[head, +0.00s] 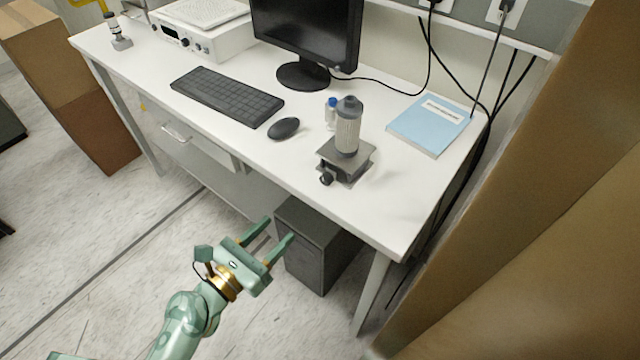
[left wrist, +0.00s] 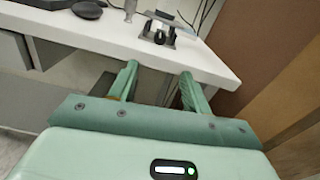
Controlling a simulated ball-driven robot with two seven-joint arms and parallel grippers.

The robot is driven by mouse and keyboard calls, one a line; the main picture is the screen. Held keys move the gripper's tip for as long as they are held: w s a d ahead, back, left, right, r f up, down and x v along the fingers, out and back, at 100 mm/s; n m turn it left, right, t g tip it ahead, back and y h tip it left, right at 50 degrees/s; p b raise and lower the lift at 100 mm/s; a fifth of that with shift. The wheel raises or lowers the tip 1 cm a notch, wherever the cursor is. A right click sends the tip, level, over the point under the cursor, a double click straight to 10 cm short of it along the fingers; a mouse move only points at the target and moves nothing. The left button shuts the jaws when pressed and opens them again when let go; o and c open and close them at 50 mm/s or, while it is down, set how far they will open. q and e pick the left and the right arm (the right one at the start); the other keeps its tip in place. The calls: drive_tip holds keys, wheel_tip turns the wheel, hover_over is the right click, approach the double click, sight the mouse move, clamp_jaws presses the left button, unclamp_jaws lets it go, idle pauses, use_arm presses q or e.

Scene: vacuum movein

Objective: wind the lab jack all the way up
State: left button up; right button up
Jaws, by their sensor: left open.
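The lab jack (head: 354,164) stands on the white desk near its front right edge, with a dark knob (head: 326,178) facing the front. A grey ribbed cylinder (head: 347,130) stands upright on the jack's top plate. The jack's platform looks low. My left gripper (head: 280,229) is open and empty, in front of the desk and lower left of the jack, apart from it. In the left wrist view the jack (left wrist: 158,31) shows beyond the open fingers (left wrist: 158,82), at the top. My right gripper is in neither view.
The desk (head: 330,203) also holds a small blue-capped bottle (head: 331,112), a mouse (head: 284,128), a keyboard (head: 227,95), a monitor (head: 305,35) and a blue book (head: 430,123). A dark cabinet (head: 312,245) stands below. Large brown boxes (head: 530,230) block the right side.

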sight(324, 183)
use_arm(q)
drive_tip(key=x, duration=1.5)
drive_tip(key=shift+w+d+p, duration=0.15)
drive_tip(key=shift+w+p, duration=0.05)
drive_tip(key=shift+p, duration=0.15)
drive_tip(key=c, duration=1)
drive_tip(key=shift+f+m+b, duration=0.25)
drive_tip(key=shift+m+b, duration=0.6)
drive_tip(key=shift+m, duration=0.05)
drive_tip(key=shift+r+m, duration=0.1)
drive_tip(key=shift+m, duration=0.3)
drive_tip(key=shift+r, duration=0.15)
